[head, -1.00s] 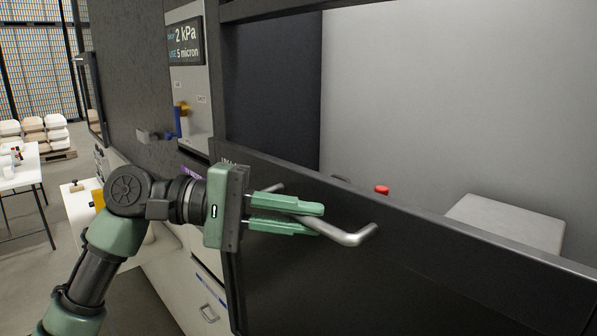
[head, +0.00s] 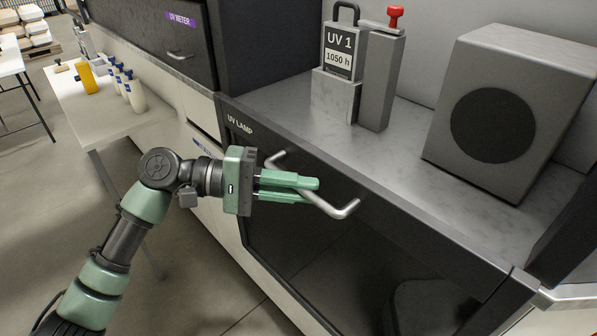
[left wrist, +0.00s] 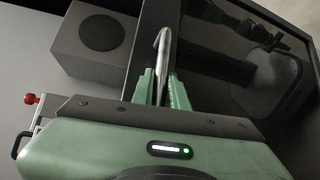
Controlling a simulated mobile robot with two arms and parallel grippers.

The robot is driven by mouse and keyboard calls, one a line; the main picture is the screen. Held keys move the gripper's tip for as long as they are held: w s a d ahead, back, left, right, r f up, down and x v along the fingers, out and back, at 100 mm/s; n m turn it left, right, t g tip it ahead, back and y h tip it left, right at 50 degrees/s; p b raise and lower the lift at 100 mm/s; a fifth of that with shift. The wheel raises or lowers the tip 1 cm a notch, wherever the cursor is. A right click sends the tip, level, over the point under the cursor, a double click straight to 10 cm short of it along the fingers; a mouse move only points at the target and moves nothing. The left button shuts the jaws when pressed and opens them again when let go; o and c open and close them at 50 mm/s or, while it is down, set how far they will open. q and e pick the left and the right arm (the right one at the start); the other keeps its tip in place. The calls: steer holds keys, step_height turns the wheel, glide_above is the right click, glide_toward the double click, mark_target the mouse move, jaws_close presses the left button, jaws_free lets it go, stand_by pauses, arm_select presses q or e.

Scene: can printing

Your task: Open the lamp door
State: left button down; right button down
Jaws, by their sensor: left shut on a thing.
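The lamp door (head: 425,246), a dark panel marked "UV LAMP", runs diagonally across the head view. Its top edge is about level with the shelf behind it, and the bay above it is open. A bent metal bar handle (head: 343,211) stands out from the door. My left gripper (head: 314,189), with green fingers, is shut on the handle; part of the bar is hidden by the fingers. In the left wrist view the handle (left wrist: 163,50) runs between the two fingers (left wrist: 160,88). My right gripper is not in view.
In the bay stand a grey "UV 1" cassette (head: 338,55), a column with a red knob (head: 395,15) and a grey box with a dark round face (head: 493,125). A UV METER drawer (head: 180,48) and a side table with bottles (head: 128,90) are at left. Floor shows below left.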

arm_select(q)
steer(key=shift+s+d+f, duration=0.1)
steer(key=shift+f, duration=0.55)
steer(key=c, duration=1.6)
jaws_free()
steer(key=shift+o, duration=1)
steer(key=shift+d+r, duration=0.1)
steer(key=shift+d, duration=0.1)
steer(key=shift+a, duration=0.15)
steer(key=a+r, duration=0.1)
steer(key=a, duration=0.6)
steer(key=shift+a, duration=0.25)
